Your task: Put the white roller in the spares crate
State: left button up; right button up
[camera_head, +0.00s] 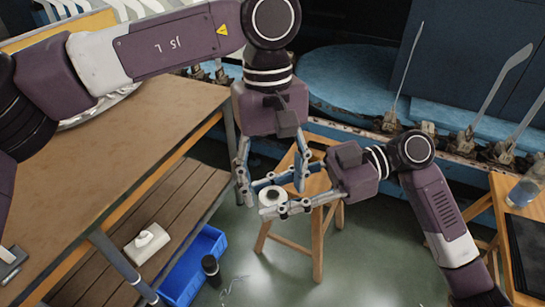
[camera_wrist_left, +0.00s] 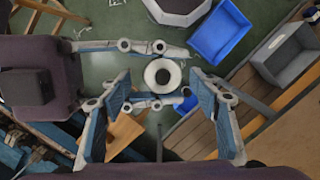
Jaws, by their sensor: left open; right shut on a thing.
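The white roller (camera_head: 272,197) is a short pale cylinder with a dark hole in its end. My right gripper (camera_head: 285,196) is shut on it and holds it in the air, above a wooden stool. My left gripper (camera_head: 271,176) points down over it, open, with its fingers spread to either side. In the left wrist view the roller (camera_wrist_left: 151,75) shows as a white ring between the open left fingertips; I cannot tell whether they touch it. A blue open crate (camera_head: 212,241) stands on the floor at the lower left, beside the bench; no label is readable. It also shows in the left wrist view (camera_wrist_left: 222,32).
The brown workbench (camera_head: 95,150) has a slatted lower shelf (camera_head: 110,270) bearing a pale box (camera_head: 146,246). A dark cylinder (camera_head: 211,268) stands near the crate. The wooden stool (camera_head: 318,240) is below my grippers. Blue machinery (camera_head: 345,80) with upright metal boards is behind.

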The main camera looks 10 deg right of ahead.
pick_arm(q)
jog(key=shift+s+f, duration=0.15)
jog(key=shift+f, duration=0.8)
jog(key=c, duration=1.2)
jog(key=shift+c, duration=0.4)
pick_arm(e)
jog(key=o, duration=1.3)
